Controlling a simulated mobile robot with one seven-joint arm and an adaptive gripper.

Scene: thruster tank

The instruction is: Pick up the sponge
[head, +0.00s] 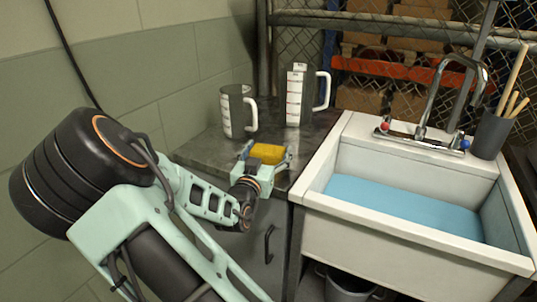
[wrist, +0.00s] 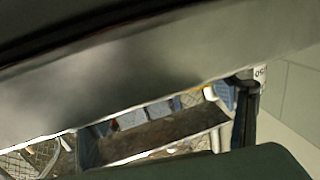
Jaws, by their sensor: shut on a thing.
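The yellow sponge (head: 267,152) is at the end of my arm in the head view, over the grey counter (head: 205,150) left of the sink. My gripper (head: 265,160) is shut on it, with pale green fingers at its left and right sides. I cannot tell whether the sponge still touches the counter. In the wrist view, large blurred dark and grey surfaces block most of the picture, and the sponge cannot be made out clearly.
Two measuring jugs with white handles stand behind the sponge, a shorter one (head: 237,112) and a taller one (head: 299,95). The white sink (head: 420,166) with blue water (head: 400,205) is to the right. A dark cup of sticks (head: 490,135) stands by the faucet (head: 428,105).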

